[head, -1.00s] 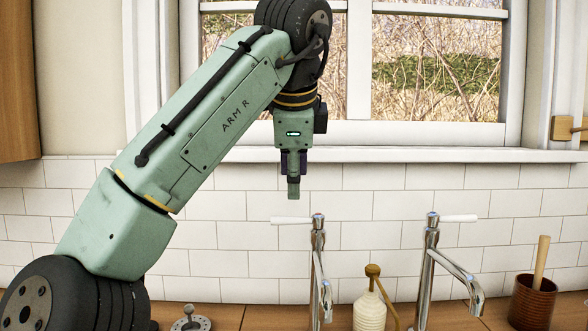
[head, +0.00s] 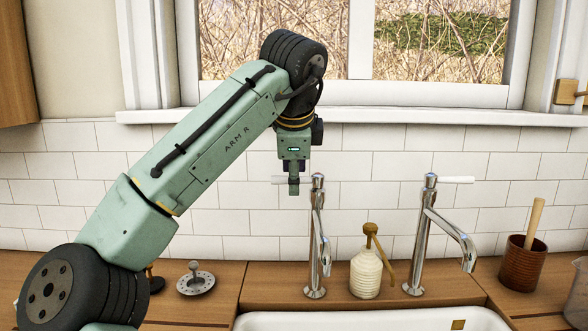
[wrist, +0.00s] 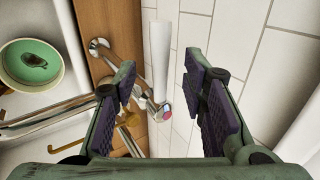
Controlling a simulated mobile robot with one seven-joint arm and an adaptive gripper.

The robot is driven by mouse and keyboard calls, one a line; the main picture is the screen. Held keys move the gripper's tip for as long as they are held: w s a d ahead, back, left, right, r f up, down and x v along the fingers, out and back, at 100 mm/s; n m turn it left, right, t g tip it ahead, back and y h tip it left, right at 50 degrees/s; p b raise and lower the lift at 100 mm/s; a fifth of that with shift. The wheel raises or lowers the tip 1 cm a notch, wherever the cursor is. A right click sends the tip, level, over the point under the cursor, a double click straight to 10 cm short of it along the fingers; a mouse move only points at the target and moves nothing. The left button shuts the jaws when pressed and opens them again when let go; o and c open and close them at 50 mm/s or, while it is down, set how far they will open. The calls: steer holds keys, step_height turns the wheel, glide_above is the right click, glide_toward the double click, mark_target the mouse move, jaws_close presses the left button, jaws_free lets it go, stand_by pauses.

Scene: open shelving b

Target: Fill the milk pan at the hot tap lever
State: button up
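Two chrome taps with white levers stand behind the sink. In the head view my gripper (head: 294,186) points down at the left tap (head: 316,240) and overlaps its lever (head: 279,180), whose ends show either side of it. In the wrist view my gripper (wrist: 161,76) is open, with the white lever (wrist: 160,48) between the fingers in the picture. I see no finger touching it; its depth between them is unclear. A red and blue mark (wrist: 167,110) shows at the lever's base.
The right tap (head: 428,235) stands apart, its lever (head: 457,180) pointing right. A ribbed cream dispenser (head: 366,275) stands between the taps. A brown pot (head: 523,262) and a glass jug (head: 580,290) are at right. The white sink (head: 370,321) is in front; the tiled wall is close behind.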

steer(key=shift+c, duration=0.3)
jaws_close()
